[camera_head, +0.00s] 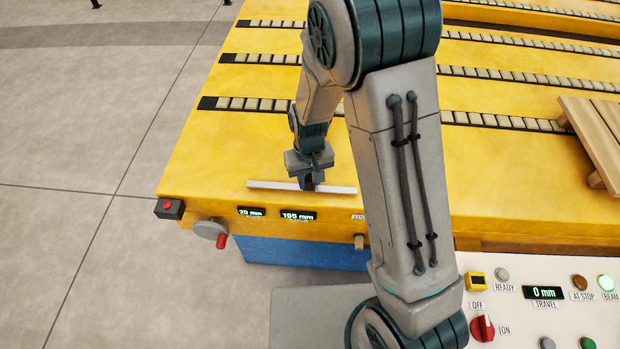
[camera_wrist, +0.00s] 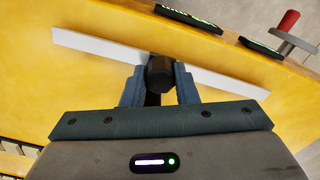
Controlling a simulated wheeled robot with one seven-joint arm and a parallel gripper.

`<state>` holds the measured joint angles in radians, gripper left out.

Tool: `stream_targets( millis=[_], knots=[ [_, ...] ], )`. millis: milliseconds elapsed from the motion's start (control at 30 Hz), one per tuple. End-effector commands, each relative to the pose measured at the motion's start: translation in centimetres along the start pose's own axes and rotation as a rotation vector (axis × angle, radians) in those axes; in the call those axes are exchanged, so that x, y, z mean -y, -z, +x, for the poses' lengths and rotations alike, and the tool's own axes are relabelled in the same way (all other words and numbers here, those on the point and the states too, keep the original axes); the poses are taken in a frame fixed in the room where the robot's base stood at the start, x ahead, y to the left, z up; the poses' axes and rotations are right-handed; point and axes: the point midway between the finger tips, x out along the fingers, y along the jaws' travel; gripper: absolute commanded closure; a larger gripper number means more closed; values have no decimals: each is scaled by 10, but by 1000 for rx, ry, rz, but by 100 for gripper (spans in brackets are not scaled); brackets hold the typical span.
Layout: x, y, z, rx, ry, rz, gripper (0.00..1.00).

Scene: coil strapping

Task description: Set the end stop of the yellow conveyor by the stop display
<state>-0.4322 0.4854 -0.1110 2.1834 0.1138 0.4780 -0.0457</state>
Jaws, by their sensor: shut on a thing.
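The end stop, a long white bar (camera_head: 265,185), lies across the near end of the yellow conveyor (camera_head: 230,150). It also shows in the wrist view (camera_wrist: 95,45). My gripper (camera_head: 311,182) is shut on a black knob (camera_wrist: 160,72) at the middle of the bar; its two fingers (camera_wrist: 160,88) sit either side of the knob. Below the bar, on the front face, are two small displays: one reads 20 mm (camera_head: 251,211), the other 195 mm (camera_head: 298,215). Their labels are too small to read or partly hidden.
A grey handwheel with a red handle (camera_head: 221,241) and a red button box (camera_head: 169,208) are at the front left. A brown knob (camera_head: 359,241) is on the front face. The control panel (camera_head: 520,320) has a TRAVEL display (camera_head: 543,293) reading 0 mm. A wooden pallet (camera_head: 600,135) lies right.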

Motion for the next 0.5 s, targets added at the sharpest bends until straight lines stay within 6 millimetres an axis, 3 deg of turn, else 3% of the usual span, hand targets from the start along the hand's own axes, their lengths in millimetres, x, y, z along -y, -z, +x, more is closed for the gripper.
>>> stream_targets(
  millis=[67, 100, 133, 500],
  knots=[
    [-1, 0, -1, -1, -1, 5, 100],
    [-1, 0, -1, -1, -1, 4, 62],
    [-1, 0, -1, -1, -1, 4, 54],
    [1, 0, -4, -1, 0, -1, 51]
  ],
)
